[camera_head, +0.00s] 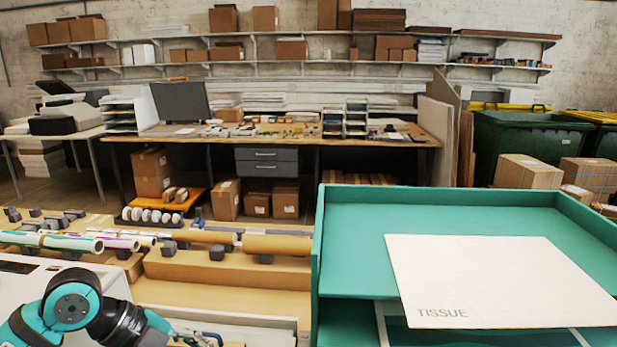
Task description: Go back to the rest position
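My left arm comes in at the bottom left, teal and black. Its gripper (197,340) shows only in part at the bottom edge, over a pale tray-like surface. Whether its fingers are open or shut cannot be made out. My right arm and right gripper are not in view.
A teal tray unit (365,240) fills the lower right, with a white sheet marked TISSUE (500,280) on it. Rolls (275,244) lie on a wooden rack at the left. A workbench (225,140) with a monitor (180,102) stands behind. Green bins (530,140) and boxes (528,171) are at the right.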

